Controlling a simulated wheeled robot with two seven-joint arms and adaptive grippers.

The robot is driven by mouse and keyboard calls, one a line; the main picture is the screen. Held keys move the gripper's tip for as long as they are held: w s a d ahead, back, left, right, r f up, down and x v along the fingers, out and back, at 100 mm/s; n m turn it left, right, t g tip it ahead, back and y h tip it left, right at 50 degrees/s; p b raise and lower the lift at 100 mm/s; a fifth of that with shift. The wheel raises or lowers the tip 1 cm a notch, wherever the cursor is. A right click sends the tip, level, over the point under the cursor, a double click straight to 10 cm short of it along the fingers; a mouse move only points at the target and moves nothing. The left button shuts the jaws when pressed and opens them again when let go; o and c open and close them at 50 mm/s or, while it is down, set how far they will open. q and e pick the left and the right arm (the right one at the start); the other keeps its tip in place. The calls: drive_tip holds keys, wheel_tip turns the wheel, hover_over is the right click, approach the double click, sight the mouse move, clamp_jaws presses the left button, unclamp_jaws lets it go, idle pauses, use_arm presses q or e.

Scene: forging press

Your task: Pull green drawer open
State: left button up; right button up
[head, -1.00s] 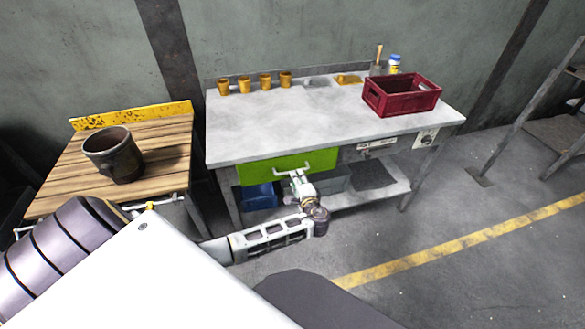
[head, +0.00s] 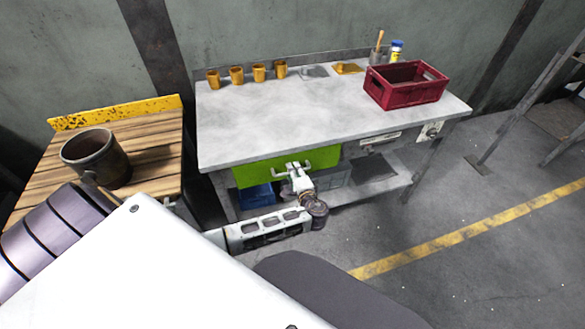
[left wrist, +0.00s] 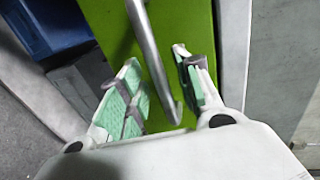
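The green drawer (head: 262,173) is under the left part of the grey workbench top, and its front looks flush with the bench. A pale bar handle (head: 306,165) is on its front. My left gripper (head: 294,170) is at the handle. In the left wrist view the grey handle (left wrist: 147,45) runs between the two green-padded fingers of the gripper (left wrist: 157,75), against the green drawer front (left wrist: 192,22). The fingers are apart, with gaps visible beside the bar. My right gripper is not in view.
A blue bin (head: 257,196) sits below the drawer. A wooden table (head: 150,150) with a dark mug (head: 96,157) stands left.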

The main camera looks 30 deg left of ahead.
use_arm(q)
drive_tip(key=shift+w+a, duration=0.1)
drive_tip(key=shift+a, duration=0.05)
drive_tip(key=shift+c, duration=0.4)
clamp_jaws()
